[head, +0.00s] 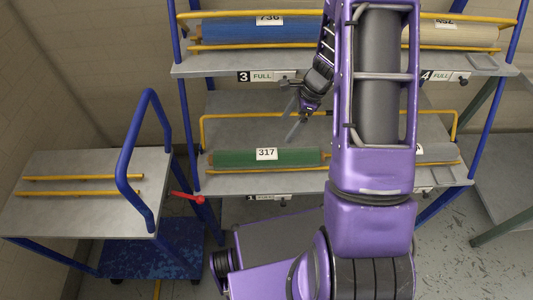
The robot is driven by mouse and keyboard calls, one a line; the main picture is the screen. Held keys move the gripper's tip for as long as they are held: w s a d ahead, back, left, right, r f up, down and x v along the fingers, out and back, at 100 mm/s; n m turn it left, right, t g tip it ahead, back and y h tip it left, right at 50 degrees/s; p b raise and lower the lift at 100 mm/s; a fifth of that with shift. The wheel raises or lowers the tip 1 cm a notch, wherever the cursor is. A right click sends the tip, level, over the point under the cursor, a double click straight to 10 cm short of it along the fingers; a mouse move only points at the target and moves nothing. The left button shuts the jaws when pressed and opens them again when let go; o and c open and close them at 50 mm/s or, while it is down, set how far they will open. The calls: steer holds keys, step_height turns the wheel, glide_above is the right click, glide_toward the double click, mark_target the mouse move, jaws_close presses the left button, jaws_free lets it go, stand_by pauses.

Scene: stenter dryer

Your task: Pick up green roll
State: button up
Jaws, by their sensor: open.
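The green roll (235,160) lies on its side on the lower shelf (250,125) of the blue-framed rack. It bears a white label reading 317. A yellow rail runs along its front. My gripper (292,117) is open and empty. In the picture it appears above and to the right of the roll, over the lower shelf area, apart from the roll. My purple arm covers the right part of the rack, including part of the shelf right of the roll.
A blue roll (295,29) labelled 736 and a cream roll (460,36) lie on the upper shelf. A grey roll (438,153) sits on the lower shelf at right. A cart (75,207) with yellow bars and a blue handle stands left. A red lever (188,197) sticks out beside it.

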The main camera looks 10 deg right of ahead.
mark_target(267, 157)
steer(key=b+x, duration=0.1)
steer(key=x, duration=1.1)
steer(key=shift+w+a+f, duration=0.15)
steer(key=shift+w+f, duration=0.05)
steer(key=shift+f, duration=0.15)
steer(key=shift+b+x, duration=0.45)
steer(key=shift+x, duration=2.35)
jaws_close()
